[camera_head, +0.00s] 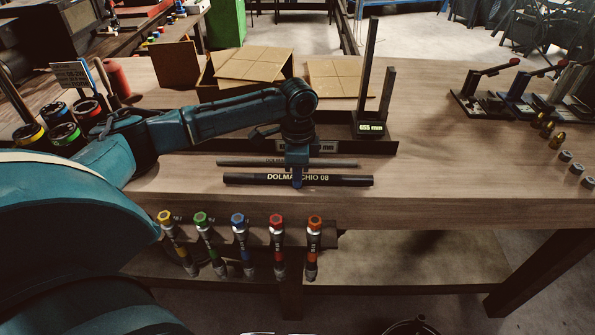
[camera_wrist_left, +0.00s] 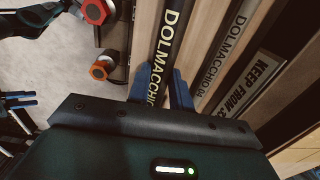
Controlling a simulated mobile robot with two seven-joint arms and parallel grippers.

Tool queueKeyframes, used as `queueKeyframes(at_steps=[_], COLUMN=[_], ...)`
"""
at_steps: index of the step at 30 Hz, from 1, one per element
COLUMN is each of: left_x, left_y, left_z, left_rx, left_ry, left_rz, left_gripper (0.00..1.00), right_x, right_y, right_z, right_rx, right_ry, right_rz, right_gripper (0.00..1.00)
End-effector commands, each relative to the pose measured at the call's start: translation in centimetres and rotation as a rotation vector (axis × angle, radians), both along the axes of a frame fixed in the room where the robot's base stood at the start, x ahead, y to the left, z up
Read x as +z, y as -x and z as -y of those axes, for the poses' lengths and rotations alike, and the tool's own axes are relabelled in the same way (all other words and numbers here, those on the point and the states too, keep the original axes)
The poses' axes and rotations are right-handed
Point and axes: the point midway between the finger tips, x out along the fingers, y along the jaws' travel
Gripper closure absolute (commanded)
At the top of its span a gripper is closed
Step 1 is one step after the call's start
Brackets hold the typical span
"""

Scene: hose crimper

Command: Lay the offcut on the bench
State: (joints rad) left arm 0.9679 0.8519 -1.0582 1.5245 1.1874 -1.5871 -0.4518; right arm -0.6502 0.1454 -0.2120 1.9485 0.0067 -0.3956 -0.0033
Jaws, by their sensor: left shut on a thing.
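A black hose piece (camera_head: 340,181) marked DOLMACCHIO 08 lies level across the front of the wooden bench (camera_head: 440,190) in the head view. My left gripper (camera_head: 297,178) comes down over its middle and is shut on it. In the left wrist view the hose piece (camera_wrist_left: 172,35) runs between the blue fingers (camera_wrist_left: 165,88). Whether it touches the bench top is hard to tell. A second, thinner-looking hose piece (camera_head: 340,163) with the same lettering lies just behind it, parallel and apart. Which one is the offcut is not marked. My right gripper is not in view.
A dark strip with KEEP FROM lettering (camera_wrist_left: 253,82) runs behind the hoses. A black stand with a green display (camera_head: 371,129) and cardboard boxes (camera_head: 250,68) stand behind. Several coloured-cap tools (camera_head: 239,240) hang at the front edge.

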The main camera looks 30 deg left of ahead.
Motion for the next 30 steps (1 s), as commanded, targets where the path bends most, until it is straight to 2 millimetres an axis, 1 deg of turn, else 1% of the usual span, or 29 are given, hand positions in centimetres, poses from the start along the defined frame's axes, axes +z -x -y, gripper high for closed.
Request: queueKeyframes(at_steps=[2,3,10,17,20,23,25,30], left_x=[-0.2,-0.2,-0.2,-0.1,0.3,1.6,2.9,6.7], left_y=[0.0,0.0,0.0,0.0,-0.1,-0.1,-0.1,-0.1], left_z=[0.0,0.0,0.0,0.0,0.0,0.0,0.0,0.1], left_rx=[0.000,0.000,0.000,0.000,0.000,0.000,-0.001,0.000], left_ry=[0.001,0.000,0.000,0.000,0.000,0.000,0.000,0.001], left_rz=[0.001,0.000,0.000,0.000,0.002,0.005,0.005,0.006], left_gripper=[1.00,0.76,0.57,0.57,0.57,0.57,0.57,0.57], right_x=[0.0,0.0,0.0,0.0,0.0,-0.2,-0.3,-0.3], right_y=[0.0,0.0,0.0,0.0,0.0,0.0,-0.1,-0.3], right_z=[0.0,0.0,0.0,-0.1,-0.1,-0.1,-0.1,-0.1], right_rx=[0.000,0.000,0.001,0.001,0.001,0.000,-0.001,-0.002], right_ry=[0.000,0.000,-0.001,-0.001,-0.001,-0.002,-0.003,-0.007], right_rz=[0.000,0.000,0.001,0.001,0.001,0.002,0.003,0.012], right_gripper=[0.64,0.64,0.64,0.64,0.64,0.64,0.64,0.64])
